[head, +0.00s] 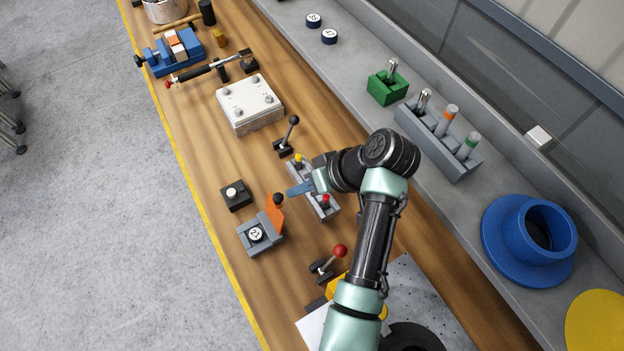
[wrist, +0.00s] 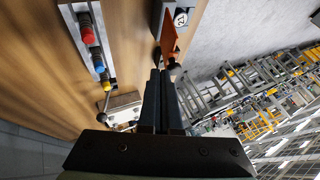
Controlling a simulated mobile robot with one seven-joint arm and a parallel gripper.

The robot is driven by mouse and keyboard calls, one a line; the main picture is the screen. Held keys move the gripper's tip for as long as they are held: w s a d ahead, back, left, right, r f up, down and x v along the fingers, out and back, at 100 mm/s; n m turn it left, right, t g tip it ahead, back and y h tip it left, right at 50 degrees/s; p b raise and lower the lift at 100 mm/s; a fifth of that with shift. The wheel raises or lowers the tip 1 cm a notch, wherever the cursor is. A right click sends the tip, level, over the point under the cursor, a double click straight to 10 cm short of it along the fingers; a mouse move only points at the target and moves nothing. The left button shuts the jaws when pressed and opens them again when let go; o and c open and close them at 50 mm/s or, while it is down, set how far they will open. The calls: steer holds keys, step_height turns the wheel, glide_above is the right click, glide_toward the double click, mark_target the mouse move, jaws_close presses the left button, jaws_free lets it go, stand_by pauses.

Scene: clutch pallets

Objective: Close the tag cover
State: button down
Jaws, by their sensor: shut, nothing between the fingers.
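The tag cover is an orange flap (head: 275,214) with a black ball knob (head: 278,199). It stands up, open, at the upper right end of a grey block (head: 261,243). A round tag marked 21 (head: 255,234) lies uncovered on the block. My gripper (head: 291,191) is shut and empty, just to the upper right of the cover in the head view. In the wrist view, the shut fingertips (wrist: 161,72) point at the orange cover (wrist: 168,38) and its knob (wrist: 175,69). I cannot tell whether they touch the knob.
A grey strip (head: 331,210) with yellow, blue and red buttons lies under my gripper. A black block with a white button (head: 236,194) stands left of the cover. A red-knobbed lever (head: 340,251) and a black-knobbed lever (head: 292,121) stand nearby. Bare wood lies left of the white box (head: 248,104).

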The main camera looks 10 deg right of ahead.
steer(key=shift+w+a+f, duration=0.1)
steer(key=shift+a+f, duration=0.2)
steer(key=shift+f, duration=0.15)
steer(key=shift+r, duration=0.1)
